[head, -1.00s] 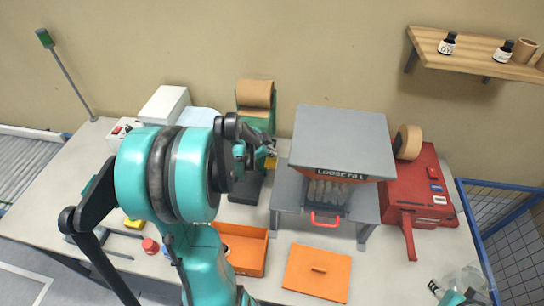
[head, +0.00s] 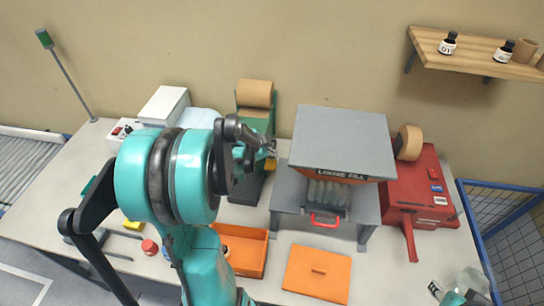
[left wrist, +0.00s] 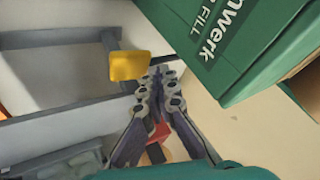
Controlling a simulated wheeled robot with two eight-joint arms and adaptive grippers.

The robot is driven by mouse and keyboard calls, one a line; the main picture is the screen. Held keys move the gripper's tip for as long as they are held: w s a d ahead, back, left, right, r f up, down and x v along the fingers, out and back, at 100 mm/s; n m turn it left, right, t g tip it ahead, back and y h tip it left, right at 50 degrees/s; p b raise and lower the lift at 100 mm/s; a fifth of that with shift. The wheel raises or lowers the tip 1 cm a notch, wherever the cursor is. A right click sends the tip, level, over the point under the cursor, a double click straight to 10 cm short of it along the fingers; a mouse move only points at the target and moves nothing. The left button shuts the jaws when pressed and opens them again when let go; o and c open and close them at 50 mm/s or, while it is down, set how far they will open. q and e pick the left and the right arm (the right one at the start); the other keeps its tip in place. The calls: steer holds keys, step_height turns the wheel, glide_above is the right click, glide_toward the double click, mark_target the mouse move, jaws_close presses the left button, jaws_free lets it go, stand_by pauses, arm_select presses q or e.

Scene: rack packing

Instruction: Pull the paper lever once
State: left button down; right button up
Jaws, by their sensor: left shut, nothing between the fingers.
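The green paper machine (head: 258,125) stands at the back of the table and carries a brown paper roll (head: 254,93). Its yellow lever handle (head: 270,165) shows just below my left gripper (head: 272,150). In the left wrist view the yellow handle (left wrist: 128,66) is left of my left gripper's fingertips (left wrist: 158,72). Those fingers are shut with nothing between them. I cannot tell whether they touch the handle. The green housing (left wrist: 230,45) fills the upper right there. My left arm hides part of the machine's surroundings. My right gripper (head: 455,296) is partly visible at the bottom right; its jaws are unclear.
The grey loose-fill hopper (head: 343,140) stands right of the paper machine. A red machine (head: 418,190) with a tape roll is farther right. An orange bin (head: 240,262) and orange lid (head: 317,272) lie in front. A wall shelf (head: 480,55) is upper right.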

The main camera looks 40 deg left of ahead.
arm_select(q)
steer(key=shift+w+a+r+p, duration=0.1)
steer(key=shift+r+p, duration=0.3)
steer(key=shift+r, duration=0.15)
steer(key=shift+w+a+r+p, duration=0.1)
steer(key=shift+r+p, duration=0.3)
steer(key=shift+r, duration=0.15)
steer(key=shift+r, duration=0.1)
steer(key=r+p, duration=0.2)
steer(key=r, duration=0.1)
steer(key=r+p, duration=0.1)
steer(key=shift+w+a+r+p, duration=0.15)
steer(key=shift+w+r+p, duration=0.15)
steer(key=shift+w+r, duration=0.1)
steer(key=shift+f, duration=0.1)
